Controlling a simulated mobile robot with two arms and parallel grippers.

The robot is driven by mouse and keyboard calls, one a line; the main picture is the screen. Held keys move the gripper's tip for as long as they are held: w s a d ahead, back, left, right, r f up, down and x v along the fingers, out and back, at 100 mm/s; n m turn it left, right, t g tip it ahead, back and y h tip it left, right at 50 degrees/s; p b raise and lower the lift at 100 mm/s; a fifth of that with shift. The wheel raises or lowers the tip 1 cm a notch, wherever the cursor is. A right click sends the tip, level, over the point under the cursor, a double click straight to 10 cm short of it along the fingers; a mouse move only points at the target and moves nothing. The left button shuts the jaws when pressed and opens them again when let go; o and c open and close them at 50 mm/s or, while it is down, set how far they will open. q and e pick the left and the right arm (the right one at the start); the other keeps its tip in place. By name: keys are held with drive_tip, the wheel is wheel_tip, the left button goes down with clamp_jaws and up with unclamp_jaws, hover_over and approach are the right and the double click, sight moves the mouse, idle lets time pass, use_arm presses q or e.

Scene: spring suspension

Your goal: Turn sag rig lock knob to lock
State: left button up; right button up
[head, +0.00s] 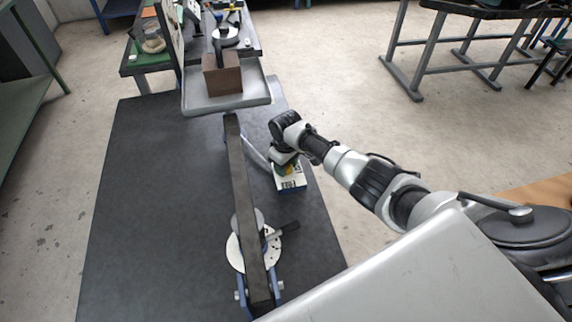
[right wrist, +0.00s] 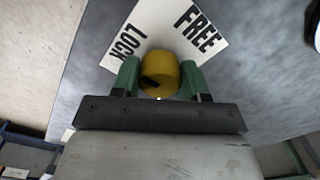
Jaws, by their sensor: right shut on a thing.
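The yellow lock knob (right wrist: 160,74) stands between the two green fingers of my right gripper (right wrist: 160,82) in the right wrist view. The gripper is shut on the knob. A dark mark shows on the knob's left side. Under it is a white plate (right wrist: 177,22) with LOCK printed at left and FREE at upper right. In the head view my right gripper (head: 287,164) reaches down over the white plate (head: 291,185), largely hiding the knob. My left gripper is not in view.
The rig's long dark beam (head: 242,190) runs left of the gripper, with a white round dial (head: 236,252) near its front end. A grey tray (head: 228,101) holding a brown block (head: 222,76) is at the far end. The dark tabletop (head: 140,210) is clear at left.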

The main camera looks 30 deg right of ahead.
drive_tip(key=o, duration=0.9)
wheel_tip(320, 180, up, 11)
drive_tip(key=shift+f, duration=0.1)
idle(0.5)
